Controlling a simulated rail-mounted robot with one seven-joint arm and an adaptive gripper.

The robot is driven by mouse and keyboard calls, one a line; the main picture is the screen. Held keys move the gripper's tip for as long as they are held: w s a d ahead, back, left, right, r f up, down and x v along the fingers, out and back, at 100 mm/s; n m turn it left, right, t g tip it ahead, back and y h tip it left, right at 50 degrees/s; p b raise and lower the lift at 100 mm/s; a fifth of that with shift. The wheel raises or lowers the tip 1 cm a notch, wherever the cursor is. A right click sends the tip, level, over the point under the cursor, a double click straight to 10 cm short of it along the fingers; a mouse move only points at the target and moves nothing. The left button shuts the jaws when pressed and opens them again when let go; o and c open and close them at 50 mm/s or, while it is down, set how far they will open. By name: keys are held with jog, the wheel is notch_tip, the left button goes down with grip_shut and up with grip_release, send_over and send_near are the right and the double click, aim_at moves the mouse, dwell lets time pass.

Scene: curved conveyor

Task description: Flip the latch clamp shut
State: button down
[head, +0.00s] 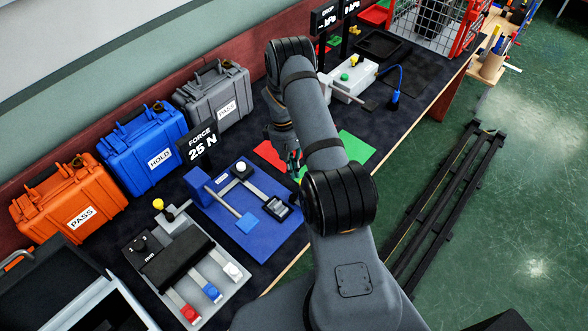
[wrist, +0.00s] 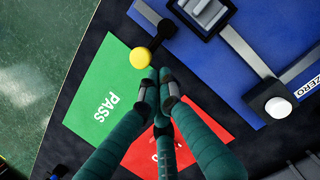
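A lever with a yellow ball knob (wrist: 139,58) shows in the wrist view, its black arm (wrist: 160,37) slanting up to the right toward a black block at the edge of the blue board. I take this lever to be the latch clamp's handle; in the head view my arm hides it. My gripper (wrist: 161,95) has teal fingers drawn together, with nothing seen between them. Their tips are just below the knob in the wrist view; I cannot tell whether they touch it. In the head view my gripper (head: 291,158) hangs over the coloured mats.
The blue board (head: 213,210) carries a black square frame (wrist: 200,12) and a white button (wrist: 278,107). A green PASS mat (wrist: 103,92) and a red mat (wrist: 202,128) lie under my gripper. A force display (head: 202,146) and several cases stand at the back.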

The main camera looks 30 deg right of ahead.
jog(key=shift+s+d+m+y+b, duration=0.35)
jog(key=shift+d+m+b, duration=0.15)
jog(key=shift+m+b, duration=0.4)
